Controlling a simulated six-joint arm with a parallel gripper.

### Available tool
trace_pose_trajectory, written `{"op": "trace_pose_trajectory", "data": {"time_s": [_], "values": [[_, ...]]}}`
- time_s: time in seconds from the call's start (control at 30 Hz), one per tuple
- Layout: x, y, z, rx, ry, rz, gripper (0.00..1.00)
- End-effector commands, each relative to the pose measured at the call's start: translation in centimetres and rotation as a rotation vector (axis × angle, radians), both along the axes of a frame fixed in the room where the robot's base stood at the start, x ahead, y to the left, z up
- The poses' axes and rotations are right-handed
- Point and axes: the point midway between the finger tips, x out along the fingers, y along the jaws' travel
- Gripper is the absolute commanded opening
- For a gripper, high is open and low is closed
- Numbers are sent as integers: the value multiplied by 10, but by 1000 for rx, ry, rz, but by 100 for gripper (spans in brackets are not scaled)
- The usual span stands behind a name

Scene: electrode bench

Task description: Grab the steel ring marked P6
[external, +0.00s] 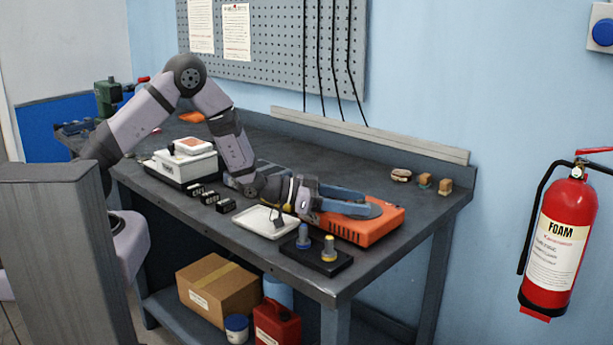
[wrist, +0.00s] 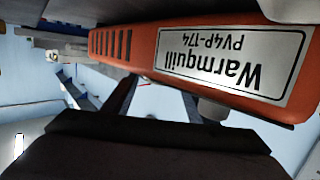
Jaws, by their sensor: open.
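I cannot make out a steel ring or a P6 mark in either view. My gripper (external: 366,205) is open, its two blue-grey fingers lying low over the top of an orange device (external: 362,232) with a grey round plate. Whether anything lies between the fingers is not clear. In the wrist view the orange device (wrist: 120,48) is close, its label upside down and reading Warmquill PV4P-174. A white tray (external: 262,226) left of the device holds a small dark piece, too small to identify.
A black stand (external: 318,264) with a blue post (external: 303,237) and a yellow-topped post (external: 329,248) stands at the front edge. Several black blocks (external: 208,197) and a white box device (external: 180,166) are at left. Small brown blocks (external: 425,180) sit at back right. The bench's back middle is clear.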

Motion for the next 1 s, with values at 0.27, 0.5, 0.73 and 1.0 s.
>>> {"op": "trace_pose_trajectory", "data": {"time_s": [0.27, 0.5, 0.73, 1.0], "values": [[0, 0, 0, 0, 0, 0, 26], [0, 0, 1, -2, 0, 0, 5], [0, 0, 2, -2, 0, 0, 5], [0, 0, 19, -5, -2, 1, 5]]}}
